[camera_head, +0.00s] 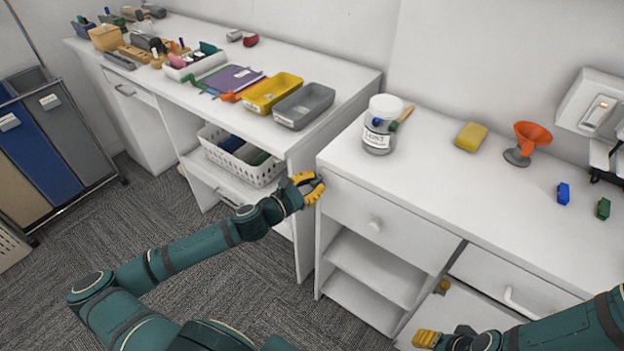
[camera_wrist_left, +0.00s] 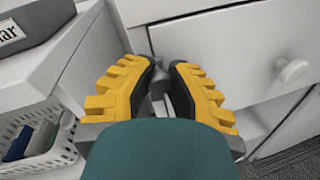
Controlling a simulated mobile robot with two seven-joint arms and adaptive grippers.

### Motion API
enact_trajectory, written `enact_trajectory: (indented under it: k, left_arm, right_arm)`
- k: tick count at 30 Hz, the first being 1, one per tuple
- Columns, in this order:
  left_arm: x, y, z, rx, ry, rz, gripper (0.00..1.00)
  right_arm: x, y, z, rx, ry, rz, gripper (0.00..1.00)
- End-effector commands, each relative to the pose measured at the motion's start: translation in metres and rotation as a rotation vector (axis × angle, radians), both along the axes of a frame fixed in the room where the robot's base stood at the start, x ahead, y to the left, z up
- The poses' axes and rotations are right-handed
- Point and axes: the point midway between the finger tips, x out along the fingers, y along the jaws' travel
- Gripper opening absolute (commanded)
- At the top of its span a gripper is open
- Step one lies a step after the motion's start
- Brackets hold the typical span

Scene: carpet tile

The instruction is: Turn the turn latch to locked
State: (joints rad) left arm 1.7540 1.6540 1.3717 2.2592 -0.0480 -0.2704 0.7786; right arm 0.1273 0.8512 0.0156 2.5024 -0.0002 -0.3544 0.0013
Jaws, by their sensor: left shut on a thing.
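My left gripper (camera_head: 310,188) is at the upper left corner of the right cabinet's drawer front (camera_head: 375,222). In the left wrist view my left gripper (camera_wrist_left: 164,88) has its yellow fingers closed around a small grey piece, the turn latch (camera_wrist_left: 157,80), beside the drawer's left edge. The fingers hide most of the latch, so its angle is hard to tell. In the head view the latch is hidden behind the gripper. My right gripper (camera_head: 430,338) is low at the bottom right, in front of the cabinet, partly seen; its opening is unclear.
The drawer has a round white knob (camera_head: 375,225). The counter holds a jar (camera_head: 381,125), a yellow sponge (camera_head: 471,137) and an orange funnel (camera_head: 532,136). Left of the gripper stands a white desk with a basket (camera_head: 240,160) on its shelf. Carpet is clear in front.

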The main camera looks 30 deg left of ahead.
Motion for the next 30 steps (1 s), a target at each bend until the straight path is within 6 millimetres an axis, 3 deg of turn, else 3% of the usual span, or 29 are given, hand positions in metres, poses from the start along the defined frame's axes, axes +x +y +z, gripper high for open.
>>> enact_trajectory:
  k: [9, 30]
  left_arm:
    - [-0.001, -0.012, -0.001, 0.297, -0.024, -0.001, 0.00]
    - [-0.002, -0.031, -0.021, 0.956, -0.080, -0.005, 0.00]
  right_arm:
    - [-0.004, 0.001, 0.022, 0.002, 0.009, 0.002, 0.47]
    - [-0.006, 0.001, 0.041, 0.003, 0.015, 0.003, 0.47]
